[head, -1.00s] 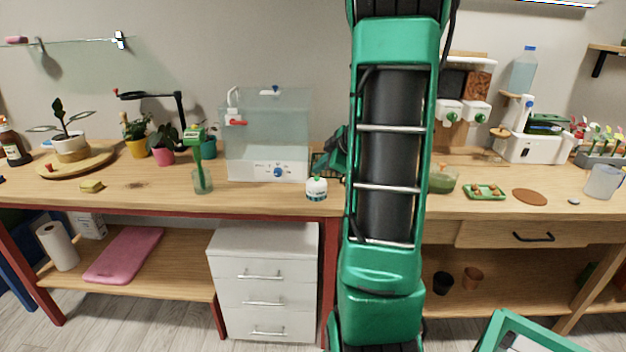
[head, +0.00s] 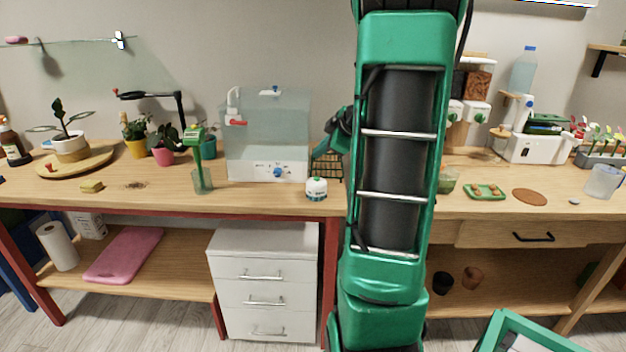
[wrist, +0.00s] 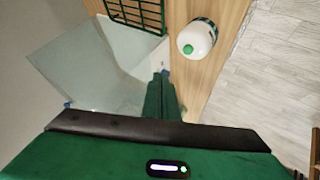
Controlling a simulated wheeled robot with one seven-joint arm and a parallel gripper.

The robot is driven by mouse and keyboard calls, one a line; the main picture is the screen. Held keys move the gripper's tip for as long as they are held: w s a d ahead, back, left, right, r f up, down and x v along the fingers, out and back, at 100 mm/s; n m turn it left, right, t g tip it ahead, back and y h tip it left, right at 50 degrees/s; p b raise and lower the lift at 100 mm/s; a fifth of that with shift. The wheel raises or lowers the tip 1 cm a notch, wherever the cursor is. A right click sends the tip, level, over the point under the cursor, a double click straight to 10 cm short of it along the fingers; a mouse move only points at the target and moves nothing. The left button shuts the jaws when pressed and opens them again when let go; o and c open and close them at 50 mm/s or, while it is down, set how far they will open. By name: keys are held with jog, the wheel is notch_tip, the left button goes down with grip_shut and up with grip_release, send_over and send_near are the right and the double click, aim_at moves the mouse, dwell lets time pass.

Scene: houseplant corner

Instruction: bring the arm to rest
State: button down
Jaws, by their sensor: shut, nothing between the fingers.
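My gripper shows in the wrist view (wrist: 163,97), its green fingers together with nothing between them. It hangs above the wooden bench, over the corner of the clear tank (wrist: 95,65), with the white bottle (wrist: 197,38) apart from it. In the head view my green arm stands upright in front of the bench and hides part of it. Part of my wrist shows left of the arm, to the right of the tank (head: 268,130); the fingertips cannot be made out there.
The white bottle with a green label (head: 316,188) stands near the bench's front edge. A dark green wire rack (head: 328,168) lies behind it. A green tray (head: 485,192) and a brown disc (head: 529,197) lie right of my arm. White drawers (head: 263,280) stand below.

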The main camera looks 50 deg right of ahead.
jog(key=shift+r, duration=0.35)
dwell(0.3)
jog(key=s+a+f+m+g+y, duration=0.1)
jog(key=s+a+f+m+g, duration=0.15)
jog(key=s+a, duration=0.4)
jog(key=s+a+f+m+g, duration=0.1)
jog(key=s+a+m+g, duration=0.2)
jog(key=a, duration=0.6)
jog(key=s+a+f+m+g, duration=0.1)
jog(key=s+a+m, duration=0.3)
jog(key=s, duration=0.4)
jog(key=s+a+f+m+g, duration=0.2)
jog(key=s+a+m+g, duration=0.1)
jog(key=s, duration=0.5)
jog(key=a+m, duration=0.1)
jog(key=a, duration=0.1)
jog(key=shift+s+a, duration=0.3)
jog(key=shift+a, duration=0.1)
